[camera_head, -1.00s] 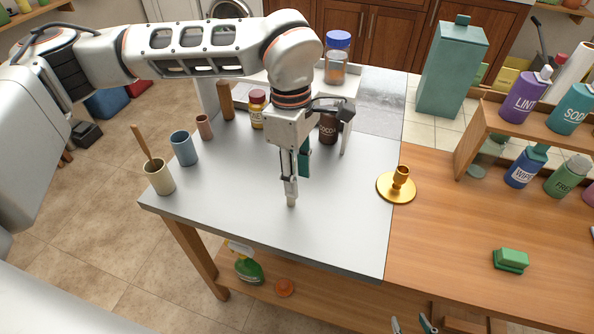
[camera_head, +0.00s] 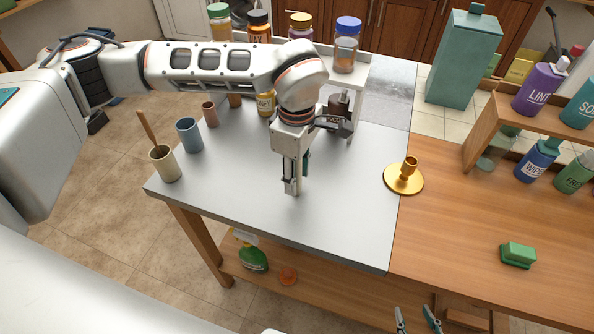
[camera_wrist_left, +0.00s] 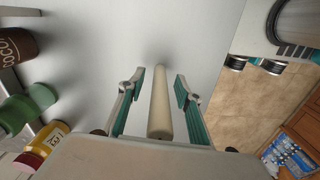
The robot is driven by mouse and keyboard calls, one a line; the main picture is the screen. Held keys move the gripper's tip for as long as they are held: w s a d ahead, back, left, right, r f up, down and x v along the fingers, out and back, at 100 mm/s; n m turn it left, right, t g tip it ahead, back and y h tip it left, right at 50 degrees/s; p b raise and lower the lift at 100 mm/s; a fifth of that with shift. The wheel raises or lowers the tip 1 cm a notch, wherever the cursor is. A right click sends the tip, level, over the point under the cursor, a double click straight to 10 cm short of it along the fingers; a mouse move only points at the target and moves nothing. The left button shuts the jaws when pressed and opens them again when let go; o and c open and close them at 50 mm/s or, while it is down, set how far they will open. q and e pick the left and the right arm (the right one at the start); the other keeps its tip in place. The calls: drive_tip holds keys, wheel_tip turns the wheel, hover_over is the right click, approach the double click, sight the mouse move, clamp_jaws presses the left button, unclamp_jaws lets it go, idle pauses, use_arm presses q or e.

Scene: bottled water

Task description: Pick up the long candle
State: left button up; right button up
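The long candle (camera_wrist_left: 160,104), a plain cream cylinder, shows in the left wrist view between the two teal-padded fingers of my left gripper (camera_wrist_left: 158,90). A gap shows on each side of it, and its wider end is nearest the camera. In the head view my left gripper (camera_head: 297,178) points down over the grey tabletop, its fingers low near the surface. There the candle is hidden or cannot be told from the gripper. My right gripper (camera_head: 417,320) shows only as two separated fingertips at the bottom edge, open with nothing between them.
A brass candle holder (camera_head: 403,178) stands right of my left gripper. A tan cup (camera_head: 164,167), a blue cup (camera_head: 189,137) and several jars stand at the left and back. A green sponge (camera_head: 518,254) lies on the wooden counter (camera_head: 450,230). The front grey tabletop (camera_head: 335,230) is clear.

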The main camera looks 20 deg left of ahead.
use_arm(q)
clamp_jaws()
idle(0.3)
